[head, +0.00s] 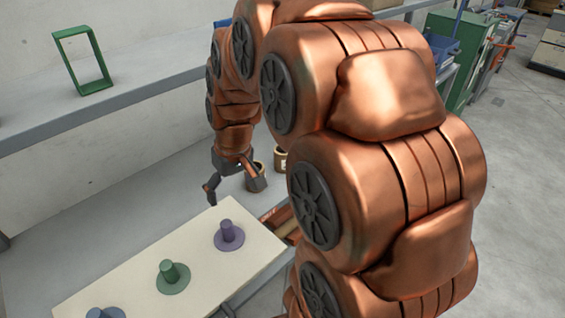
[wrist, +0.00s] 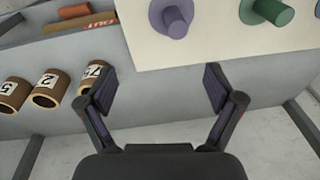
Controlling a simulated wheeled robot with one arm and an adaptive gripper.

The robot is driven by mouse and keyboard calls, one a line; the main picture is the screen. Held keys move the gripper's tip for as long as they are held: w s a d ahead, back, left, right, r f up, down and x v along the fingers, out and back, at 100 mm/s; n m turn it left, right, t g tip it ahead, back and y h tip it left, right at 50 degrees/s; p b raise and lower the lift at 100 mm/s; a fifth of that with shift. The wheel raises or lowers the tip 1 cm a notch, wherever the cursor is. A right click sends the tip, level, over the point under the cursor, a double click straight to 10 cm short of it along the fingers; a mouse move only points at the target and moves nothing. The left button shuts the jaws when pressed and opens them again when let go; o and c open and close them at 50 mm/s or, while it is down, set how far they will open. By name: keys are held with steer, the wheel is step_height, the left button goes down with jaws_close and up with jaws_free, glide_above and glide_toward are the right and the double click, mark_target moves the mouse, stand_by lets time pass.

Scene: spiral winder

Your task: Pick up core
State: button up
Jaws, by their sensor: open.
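Three short brown hollow cylinders that look like cores lie at the left of the wrist view, labelled 5 (wrist: 13,94), 2 (wrist: 49,88) and, partly hidden by a finger, what looks like 75 (wrist: 90,78). In the head view, one brown cylinder (head: 257,180) shows beside my gripper, and another (head: 280,161) is partly covered by my arm. My gripper (wrist: 160,87) is open with nothing between its fingers. The labelled cylinders are to the left of its fingers. In the head view my gripper (head: 228,178) is above the grey surface.
A cream board (head: 130,272) holds purple (head: 228,236), green (head: 173,278) and blue-grey (head: 104,313) pegs on round bases. An orange-brown bar marked "CUT" (wrist: 87,26) lies beside it. A green frame (head: 83,60) stands on the upper shelf (head: 150,86).

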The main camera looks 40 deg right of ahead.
steer(key=w+d+f+m+t+b, duration=0.1)
steer(key=w+d, duration=0.2)
steer(key=d, duration=0.3)
steer(key=w+d+f+t+b, duration=0.1)
steer(key=w+d+f, duration=0.1)
steer(key=w+d, duration=0.3)
steer(key=m+t+h, duration=0.1)
steer(key=h, duration=0.1)
glide_toward(282, 152)
steer(key=a+f, duration=0.1)
steer(key=shift+p+x, duration=0.5)
steer(key=shift+x, duration=3.35)
steer(key=shift+s, duration=0.1)
steer(key=shift+c, duration=0.2)
steer(key=c, duration=1.1)
steer(key=shift+c, duration=0.5)
steer(key=shift+r, duration=0.1)
